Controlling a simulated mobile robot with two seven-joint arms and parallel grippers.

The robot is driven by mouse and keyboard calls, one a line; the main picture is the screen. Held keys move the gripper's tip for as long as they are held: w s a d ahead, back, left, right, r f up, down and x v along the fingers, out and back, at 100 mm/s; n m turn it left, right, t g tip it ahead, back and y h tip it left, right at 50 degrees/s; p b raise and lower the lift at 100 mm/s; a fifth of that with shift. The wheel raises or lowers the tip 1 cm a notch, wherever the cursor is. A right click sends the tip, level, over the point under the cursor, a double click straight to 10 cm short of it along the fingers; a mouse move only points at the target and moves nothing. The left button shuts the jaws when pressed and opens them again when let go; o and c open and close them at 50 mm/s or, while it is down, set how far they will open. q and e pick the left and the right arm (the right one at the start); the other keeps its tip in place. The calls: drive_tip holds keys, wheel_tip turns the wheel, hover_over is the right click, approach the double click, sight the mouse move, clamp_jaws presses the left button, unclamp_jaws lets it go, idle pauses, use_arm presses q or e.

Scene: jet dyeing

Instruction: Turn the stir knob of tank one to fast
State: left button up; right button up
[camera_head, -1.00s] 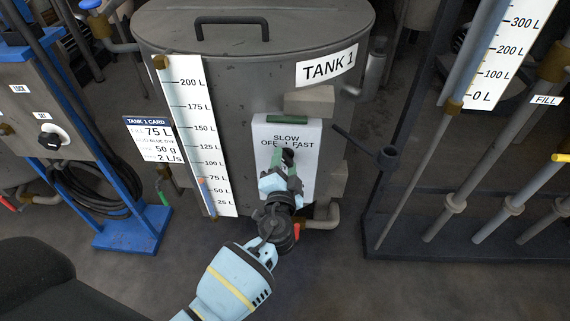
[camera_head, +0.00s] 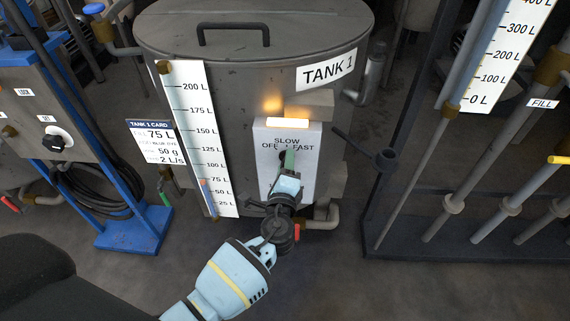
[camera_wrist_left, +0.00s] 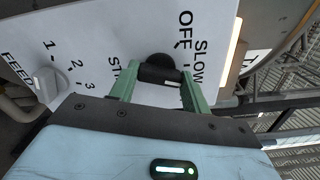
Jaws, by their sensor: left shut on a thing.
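Tank one (camera_head: 250,85) is a grey metal tank with a "TANK 1" label. Its white control panel (camera_head: 306,178) carries the words SLOW, OFF and FAST around a black stir knob. The knob (camera_wrist_left: 158,68) sits between the green fingers of my left gripper (camera_wrist_left: 158,88), which are shut on it. In the head view my left gripper (camera_head: 288,160) covers most of the knob. Which word the knob points to cannot be told. The FAST word is out of sight in the wrist view. My right gripper is not in view.
A lit lamp bar (camera_head: 287,123) sits at the top of the panel. A grey feed knob (camera_wrist_left: 48,84) is lower on the panel. A dark lever (camera_head: 370,148) sticks out to the right. A level scale (camera_head: 205,140) and tank card (camera_head: 155,142) stand left.

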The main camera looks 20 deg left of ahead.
use_arm(q)
drive_tip(key=m+p, duration=0.2)
drive_tip(key=m, duration=0.4)
idle(0.5)
drive_tip(key=o, duration=1)
